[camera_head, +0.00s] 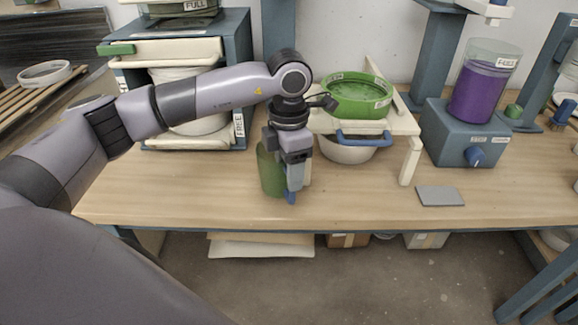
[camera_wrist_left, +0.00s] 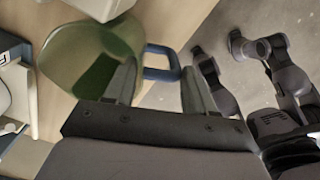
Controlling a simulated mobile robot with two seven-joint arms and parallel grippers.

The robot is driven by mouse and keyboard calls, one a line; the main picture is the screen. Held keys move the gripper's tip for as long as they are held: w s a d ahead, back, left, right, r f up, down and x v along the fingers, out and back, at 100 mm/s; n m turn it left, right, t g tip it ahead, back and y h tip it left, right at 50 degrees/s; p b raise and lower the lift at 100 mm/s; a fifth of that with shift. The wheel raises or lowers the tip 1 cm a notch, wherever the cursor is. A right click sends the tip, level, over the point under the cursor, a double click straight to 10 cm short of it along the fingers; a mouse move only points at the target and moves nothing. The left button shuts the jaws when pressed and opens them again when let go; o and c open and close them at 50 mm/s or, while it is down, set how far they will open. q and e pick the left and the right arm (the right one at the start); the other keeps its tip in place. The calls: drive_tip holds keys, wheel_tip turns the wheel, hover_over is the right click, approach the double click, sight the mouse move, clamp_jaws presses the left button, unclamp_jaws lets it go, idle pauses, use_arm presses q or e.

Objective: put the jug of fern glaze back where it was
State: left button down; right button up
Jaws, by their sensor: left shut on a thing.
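The jug (camera_head: 268,172) is translucent green with a blue handle (camera_head: 291,198). It is near the front of the wooden bench, left of the white stand. My left gripper (camera_head: 294,184) points down at the jug's right side and is shut on its handle. In the left wrist view, the jug (camera_wrist_left: 62,62) is at upper left with dark green glaze inside, and its blue handle (camera_wrist_left: 163,72) lies between the fingers. I cannot tell whether the jug's base touches the bench.
A green sieve (camera_head: 358,98) sits on the white stand (camera_head: 407,160) over a white bowl (camera_head: 345,151). A blue base (camera_head: 455,135) with a purple container (camera_head: 482,92) is at right. A grey tile (camera_head: 440,196) lies at front. A blue cabinet (camera_head: 243,70) stands at left. The bench (camera_head: 180,195) is clear at front left.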

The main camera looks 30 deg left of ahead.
use_arm(q)
drive_tip(key=shift+f, duration=0.15)
drive_tip(key=shift+c, duration=1.9)
unclamp_jaws()
